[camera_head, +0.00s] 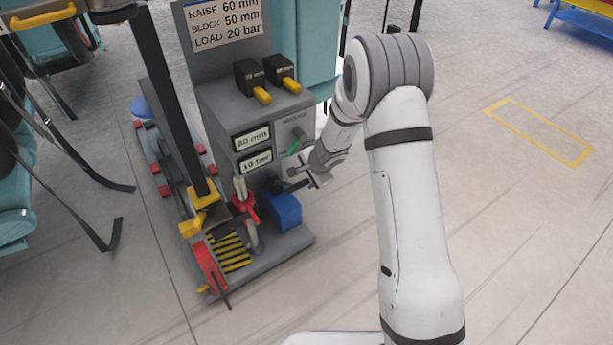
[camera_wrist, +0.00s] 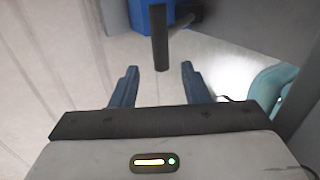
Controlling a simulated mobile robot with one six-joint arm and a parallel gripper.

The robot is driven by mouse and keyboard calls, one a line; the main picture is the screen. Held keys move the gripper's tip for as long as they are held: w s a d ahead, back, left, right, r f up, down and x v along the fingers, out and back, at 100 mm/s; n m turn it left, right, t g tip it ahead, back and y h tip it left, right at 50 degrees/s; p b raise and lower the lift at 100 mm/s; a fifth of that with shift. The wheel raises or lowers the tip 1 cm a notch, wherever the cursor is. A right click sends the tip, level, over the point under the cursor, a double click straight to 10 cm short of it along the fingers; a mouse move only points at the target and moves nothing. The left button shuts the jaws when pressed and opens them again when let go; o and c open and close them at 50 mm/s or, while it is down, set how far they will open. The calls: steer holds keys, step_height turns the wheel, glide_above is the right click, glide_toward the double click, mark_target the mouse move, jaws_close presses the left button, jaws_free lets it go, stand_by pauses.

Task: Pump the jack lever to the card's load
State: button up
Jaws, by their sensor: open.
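The card (camera_head: 225,22) reads RAISE 60 mm, BLOCK 50 mm, LOAD 20 bar. Below it, the upper display (camera_head: 251,138) appears to read 60 mm. The lower display (camera_head: 255,161) reads in bar, but its first digit is unclear. My gripper (camera_head: 297,172) is at the right of the grey console. In the wrist view my gripper (camera_wrist: 160,68) is open, its two blue-grey fingers apart. A dark upright bar (camera_wrist: 160,40), apparently the jack lever, shows between and beyond the fingertips, with a gap on each side. Its lower joint is partly hidden.
A blue block-shaped housing (camera_head: 284,210) sits on the grey base just below my gripper. A red valve-like part (camera_head: 244,203) is left. Floor to the right is clear.

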mark_target(303, 183)
steer(key=b+x, duration=0.2)
steer(key=x, duration=0.6)
steer(key=shift+w+f, duration=0.2)
steer(key=shift+c, duration=0.4)
jaws_close()
